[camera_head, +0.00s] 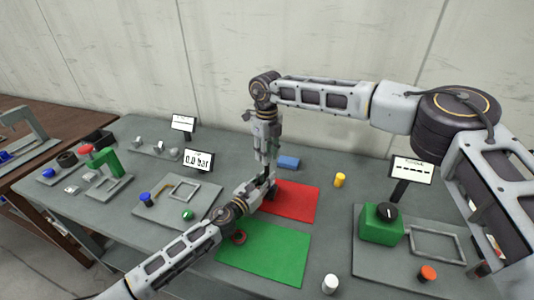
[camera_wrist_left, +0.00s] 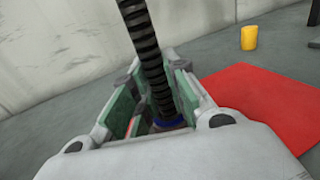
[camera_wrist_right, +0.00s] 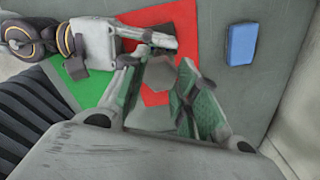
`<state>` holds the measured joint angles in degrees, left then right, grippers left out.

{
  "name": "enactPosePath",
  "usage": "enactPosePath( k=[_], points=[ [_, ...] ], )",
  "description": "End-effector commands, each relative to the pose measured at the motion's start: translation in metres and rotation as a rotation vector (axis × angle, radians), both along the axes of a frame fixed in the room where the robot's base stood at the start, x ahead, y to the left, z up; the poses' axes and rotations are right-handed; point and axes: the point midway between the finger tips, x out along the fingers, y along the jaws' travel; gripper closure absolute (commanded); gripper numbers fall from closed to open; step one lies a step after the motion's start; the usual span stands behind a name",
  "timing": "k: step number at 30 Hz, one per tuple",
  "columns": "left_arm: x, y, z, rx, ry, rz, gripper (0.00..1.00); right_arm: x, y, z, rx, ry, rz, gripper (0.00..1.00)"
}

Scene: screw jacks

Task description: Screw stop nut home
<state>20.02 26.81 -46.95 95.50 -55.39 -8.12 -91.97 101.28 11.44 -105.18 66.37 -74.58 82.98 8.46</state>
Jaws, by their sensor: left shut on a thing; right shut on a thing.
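My left gripper (camera_head: 262,190) reaches in over the near edge of the red mat (camera_head: 292,203). In the left wrist view a dark threaded rod (camera_wrist_left: 150,62) stands slightly tilted between its green pads, with a blue ring (camera_wrist_left: 168,124) low on it. The left jaws are shut around the rod assembly. My right gripper (camera_head: 266,160) points down just above the left one. The jaws mostly hide the contact.
A green mat (camera_head: 275,252) lies in front. A blue block (camera_head: 288,162) and a yellow cylinder (camera_head: 340,180) stand behind and right. A white cylinder (camera_head: 330,284) is near the front. A green box with a knob (camera_head: 381,226) stands right; a pressure display (camera_head: 198,160) stands left.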

Motion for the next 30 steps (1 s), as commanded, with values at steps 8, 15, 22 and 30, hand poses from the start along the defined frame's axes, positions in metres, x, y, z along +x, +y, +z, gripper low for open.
enactPosePath(
  k=[8,15,22,30],
  points=[
    [-0.0002,0.0001,-0.0003,0.001,0.0,0.0,1.0,0.0012,0.0001,0.0011,0.002,-0.003,-0.224,0.9],
    [-0.0003,0.0,-0.0003,0.001,0.0,0.0,1.0,0.0015,-0.0004,0.0007,0.002,-0.003,-0.418,0.9],
    [-0.0003,-0.0001,-0.0003,0.001,-0.001,-0.001,1.0,0.0017,-0.0005,0.0006,0.002,-0.004,-0.604,0.9],
    [-0.0005,-0.0003,-0.0003,0.001,-0.001,-0.001,1.0,0.002,-0.0005,0.0007,0.003,-0.004,-0.822,0.9]
  ],
)
